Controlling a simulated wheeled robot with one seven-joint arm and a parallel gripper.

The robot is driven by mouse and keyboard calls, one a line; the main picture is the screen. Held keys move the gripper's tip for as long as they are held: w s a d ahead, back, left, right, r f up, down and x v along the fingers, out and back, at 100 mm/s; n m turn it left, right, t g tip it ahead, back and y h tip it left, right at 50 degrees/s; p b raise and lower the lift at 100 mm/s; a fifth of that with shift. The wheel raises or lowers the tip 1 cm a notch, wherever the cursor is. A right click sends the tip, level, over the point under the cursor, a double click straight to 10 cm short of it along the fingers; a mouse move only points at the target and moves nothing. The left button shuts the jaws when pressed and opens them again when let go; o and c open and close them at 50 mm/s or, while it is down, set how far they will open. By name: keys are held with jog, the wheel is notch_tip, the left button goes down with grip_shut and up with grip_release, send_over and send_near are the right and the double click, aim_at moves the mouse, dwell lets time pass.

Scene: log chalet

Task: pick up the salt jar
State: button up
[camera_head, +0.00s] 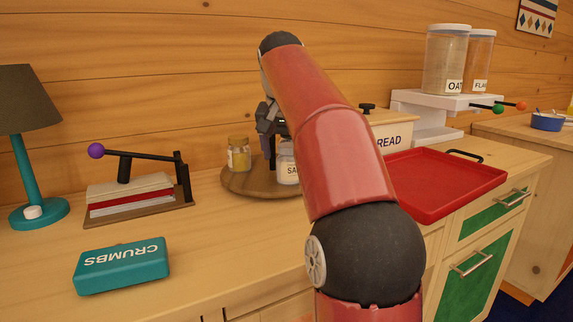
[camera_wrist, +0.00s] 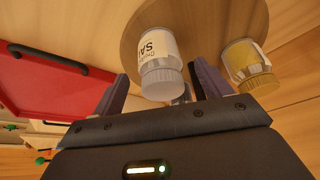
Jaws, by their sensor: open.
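The salt jar (camera_head: 288,170) is a clear jar with white contents and a white label, standing on a round wooden turntable (camera_head: 236,184). My arm hides its right side in the head view. In the wrist view the salt jar (camera_wrist: 157,48), with its pale ribbed lid toward the camera, appears between the two dark fingers of my gripper (camera_wrist: 160,75). The fingers are spread, with no clear contact on the jar. In the head view my gripper (camera_head: 271,150) is at the turntable, close to the salt jar.
A yellow-filled jar (camera_head: 238,155) stands left of the salt jar on the turntable, and beside the right finger in the wrist view (camera_wrist: 246,62). A bread box (camera_head: 388,137) and red tray (camera_head: 445,184) are to the right. A teal crumbs box (camera_head: 122,266) lies front left.

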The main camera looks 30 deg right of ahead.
aim_at(290, 162)
jog(key=x, duration=0.4)
jog(key=shift+w+d+f, duration=0.1)
jog(key=shift+w+f, duration=0.05)
jog(key=shift+w, duration=0.1)
jog(key=shift+c, duration=0.4)
jog(key=c, duration=1.1)
jog(key=shift+c, duration=0.2)
jog(key=shift+r, duration=0.2)
